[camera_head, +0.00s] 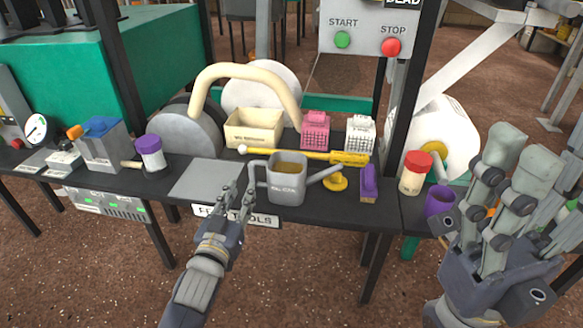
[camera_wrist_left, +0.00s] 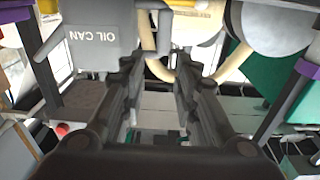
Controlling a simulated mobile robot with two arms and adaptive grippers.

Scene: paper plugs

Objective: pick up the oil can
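The oil can (camera_head: 287,185) is a grey can with a spout on the right and a handle on the left. It stands upright on the black shelf near its front edge. In the left wrist view the oil can (camera_wrist_left: 100,50) is at the upper left, with its lettering showing. My left gripper (camera_head: 236,196) is open and empty, left of the can, with its fingertips close to the handle side. I cannot tell whether they touch it. In the left wrist view nothing lies between the fingers (camera_wrist_left: 155,85). My right gripper (camera_head: 518,155) hangs at the right, far from the can.
A yellow tool (camera_head: 310,156) lies behind the can, and a purple block (camera_head: 368,184) stands to its right. A cream box (camera_head: 254,129) and pink (camera_head: 315,130) and white baskets (camera_head: 360,134) stand behind. A bare grey plate (camera_head: 205,180) lies left of the can.

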